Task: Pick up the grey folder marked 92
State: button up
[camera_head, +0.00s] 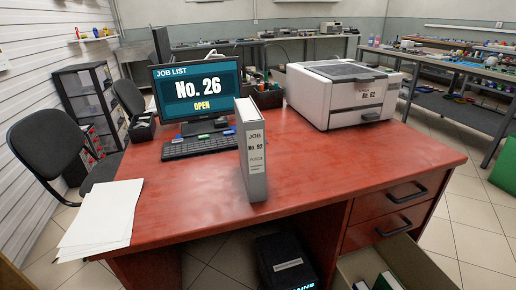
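The grey folder (256,178) stands upright near the front edge of the red desk, its spine facing me. The spine reads "JOB No. 92" with smaller text below. It stands free in front of the keyboard, and nothing covers its spine. My gripper is not in view, so its state does not show.
The red desk (330,165) holds a monitor (200,92) reading "No. 26 OPEN", a keyboard (197,146), a printer (340,95) and loose papers (102,216). An open drawer (405,262) juts out at lower right. A chair (47,148) stands left. The desktop right of the folder is clear.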

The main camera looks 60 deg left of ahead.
aim_at(250, 121)
jog(key=u, duration=1.4)
